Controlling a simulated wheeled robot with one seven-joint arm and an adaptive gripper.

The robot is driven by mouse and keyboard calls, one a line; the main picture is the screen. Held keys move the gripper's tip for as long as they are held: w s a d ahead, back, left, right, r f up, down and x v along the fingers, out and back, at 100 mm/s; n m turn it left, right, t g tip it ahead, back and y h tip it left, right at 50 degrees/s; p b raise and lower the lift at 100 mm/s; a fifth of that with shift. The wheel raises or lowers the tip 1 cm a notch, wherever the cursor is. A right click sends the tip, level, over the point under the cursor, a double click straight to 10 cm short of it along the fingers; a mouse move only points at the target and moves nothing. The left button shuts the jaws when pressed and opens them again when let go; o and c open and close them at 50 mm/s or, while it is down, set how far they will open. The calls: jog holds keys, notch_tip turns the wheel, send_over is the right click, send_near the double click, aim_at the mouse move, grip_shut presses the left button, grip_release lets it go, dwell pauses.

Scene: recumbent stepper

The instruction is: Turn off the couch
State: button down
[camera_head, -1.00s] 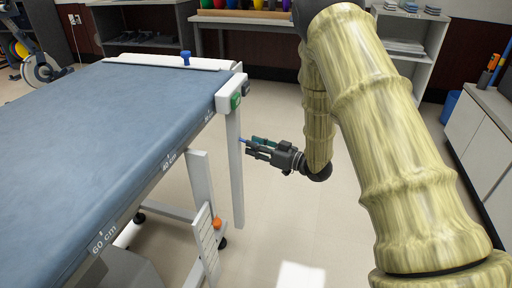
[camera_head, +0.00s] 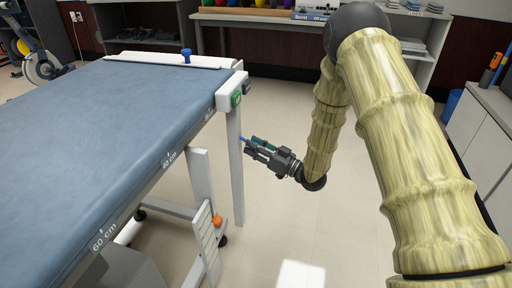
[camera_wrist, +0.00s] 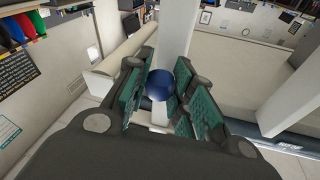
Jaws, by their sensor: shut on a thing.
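The couch (camera_head: 90,120) is a blue padded table with cm marks on its edge, filling the left of the head view. Its near right corner has a white housing (camera_head: 228,90) with a green button (camera_head: 236,99) and a dark part (camera_head: 246,87) beside it. My gripper (camera_head: 250,145) is below that corner, just right of the white upright (camera_head: 236,170). Its green-padded fingers are shut on a round blue knob (camera_wrist: 160,85), seen between them in the wrist view. In the head view only a small blue tip shows. What the knob is attached to is not clear.
Another blue knob (camera_head: 186,55) stands on the couch's far end. An orange knob (camera_head: 217,220) is low on the frame. A cabinet (camera_head: 480,140) stands at right. Shelves and a bench line the back wall. The floor right of the couch is clear.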

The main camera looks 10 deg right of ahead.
jog(key=c, duration=1.2)
grip_release()
jog(key=shift+d, duration=0.1)
jog(key=v, duration=1.2)
